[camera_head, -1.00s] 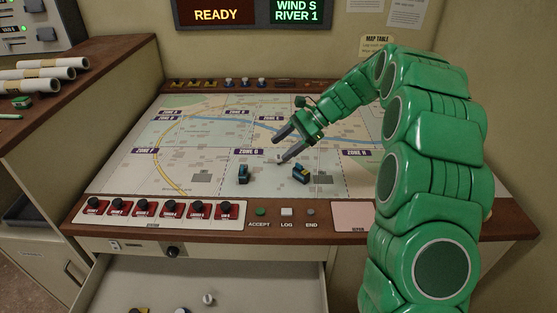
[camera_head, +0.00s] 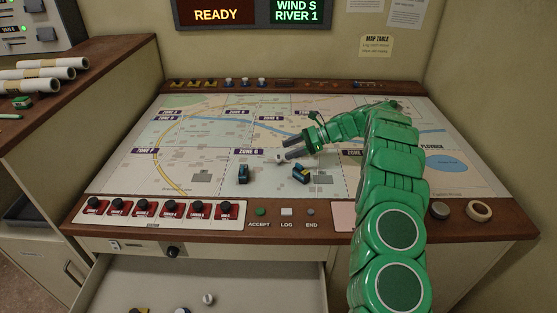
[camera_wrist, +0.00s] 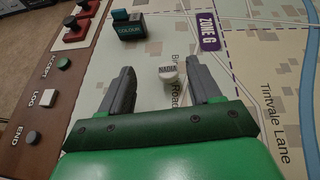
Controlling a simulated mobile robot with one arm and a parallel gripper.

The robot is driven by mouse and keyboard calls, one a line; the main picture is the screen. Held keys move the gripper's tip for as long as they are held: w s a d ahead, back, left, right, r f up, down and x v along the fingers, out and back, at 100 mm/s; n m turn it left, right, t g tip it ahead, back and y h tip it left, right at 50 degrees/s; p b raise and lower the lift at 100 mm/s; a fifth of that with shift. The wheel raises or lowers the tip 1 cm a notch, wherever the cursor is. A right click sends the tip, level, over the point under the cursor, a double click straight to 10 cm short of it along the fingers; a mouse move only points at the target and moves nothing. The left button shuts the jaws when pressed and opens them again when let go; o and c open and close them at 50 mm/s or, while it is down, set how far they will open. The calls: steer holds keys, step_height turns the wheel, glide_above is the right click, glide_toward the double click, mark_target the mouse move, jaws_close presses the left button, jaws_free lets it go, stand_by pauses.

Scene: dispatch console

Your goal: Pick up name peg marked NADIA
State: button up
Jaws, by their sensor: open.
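My gripper (camera_wrist: 160,82) is open in the wrist view, with one grey finger on each side of the peg's line. In the head view my gripper (camera_head: 282,150) is low over the map, pointing left.
A teal and dark block (camera_wrist: 128,27) stands near the peg; two such blocks (camera_head: 243,174) (camera_head: 301,173) show in the head view. Red station switches (camera_head: 168,208) and the accept, log and end buttons (camera_head: 286,211) line the front edge. An open drawer (camera_head: 250,272) is below.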

mark_target(274, 165)
steer(key=shift+w+d+f+m, duration=0.15)
steer(key=shift+w+f, duration=0.15)
steer(key=shift+f, duration=0.15)
steer(key=shift+w+d+f+m, duration=0.15)
steer(key=shift+w+f, duration=0.15)
steer(key=shift+f, duration=0.15)
steer(key=shift+a+f, duration=0.1)
steer(key=shift+a, duration=0.05)
steer(key=shift+x, duration=3.8)
steer(key=shift+s+f, duration=0.15)
steer(key=shift+f, duration=0.05)
steer(key=c, duration=1)
